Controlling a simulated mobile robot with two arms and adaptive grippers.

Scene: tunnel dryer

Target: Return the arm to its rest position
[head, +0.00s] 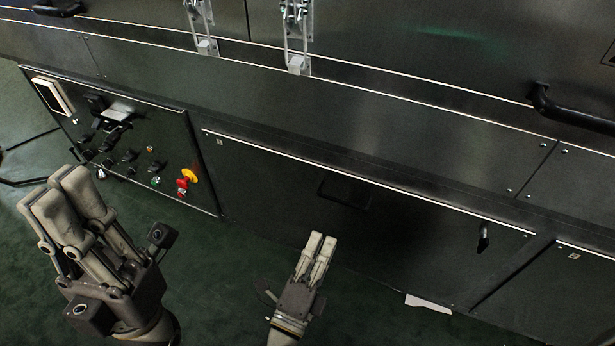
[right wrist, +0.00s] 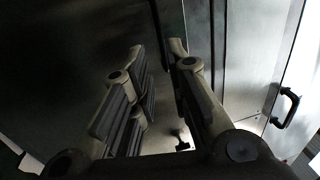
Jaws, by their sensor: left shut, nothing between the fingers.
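My left gripper (head: 62,188) is at the lower left of the head view, in front of the control panel and clear of it. Its pale fingers are closed together with nothing between them. My right gripper (head: 320,246) is lower and nearer the middle of the head view, its fingers pointing up in front of the dark lower panel. In the right wrist view its fingers (right wrist: 158,75) stand apart, with an empty gap between them.
The dryer's dark metal front (head: 370,205) fills most of the head view. A control panel (head: 140,145) with a red and yellow knob (head: 187,180) is at the left. Black handles (head: 565,110) stick out. Green floor (head: 210,280) is clear between the grippers.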

